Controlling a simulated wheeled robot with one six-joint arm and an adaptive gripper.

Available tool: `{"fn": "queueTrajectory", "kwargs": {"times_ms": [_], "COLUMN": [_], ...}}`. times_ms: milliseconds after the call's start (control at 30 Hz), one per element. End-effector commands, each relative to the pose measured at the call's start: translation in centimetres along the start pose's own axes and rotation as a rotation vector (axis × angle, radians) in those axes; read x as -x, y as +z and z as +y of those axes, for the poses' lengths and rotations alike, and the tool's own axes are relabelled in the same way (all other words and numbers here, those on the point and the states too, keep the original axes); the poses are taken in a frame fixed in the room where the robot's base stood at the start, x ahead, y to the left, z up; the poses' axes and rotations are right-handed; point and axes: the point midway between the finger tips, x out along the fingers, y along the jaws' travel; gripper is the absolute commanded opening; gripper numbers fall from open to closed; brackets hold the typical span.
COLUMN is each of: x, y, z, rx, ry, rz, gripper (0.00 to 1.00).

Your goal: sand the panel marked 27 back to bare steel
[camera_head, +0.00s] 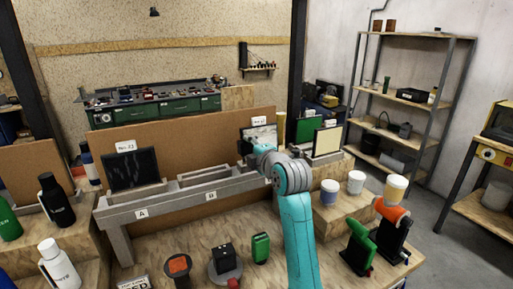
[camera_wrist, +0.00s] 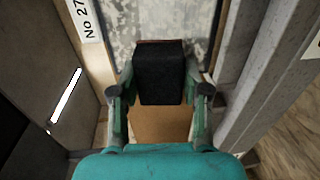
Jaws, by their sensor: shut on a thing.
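The panel marked 27 (camera_wrist: 190,20) has a mottled pale grey face, seen at the top of the wrist view beside its "No 27" label (camera_wrist: 86,20). In the head view this panel (camera_head: 262,132) stands upright behind the rail, partly hidden by my arm. My gripper (camera_wrist: 160,95) is shut on a black block (camera_wrist: 160,80) with a reddish-brown far edge. The block is in front of the panel's face; I cannot tell whether it touches. A dark panel (camera_head: 132,169) with its own label stands at the left, above slot A.
The grey rail (camera_head: 180,200) carries labels A and B. A cream panel (camera_head: 327,141) stands right. Tubs (camera_head: 329,191), a green bottle (camera_head: 261,248), a round orange-topped tool (camera_head: 178,266) and green and orange tools (camera_head: 360,243) stand around my arm. Bottles (camera_head: 57,203) stand left.

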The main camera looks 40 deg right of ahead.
Motion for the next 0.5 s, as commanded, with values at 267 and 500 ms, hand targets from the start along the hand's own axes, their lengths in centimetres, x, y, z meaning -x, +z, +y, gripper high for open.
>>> {"fn": "queueTrajectory", "kwargs": {"times_ms": [267,500], "x": [-0.1,0.1], "y": [-0.9,-0.8], "z": [0.3,1.9], "rx": [-0.002,-0.001], "ry": [0.001,0.002], "rz": [0.004,0.003], "gripper": [0.18,0.18]}}
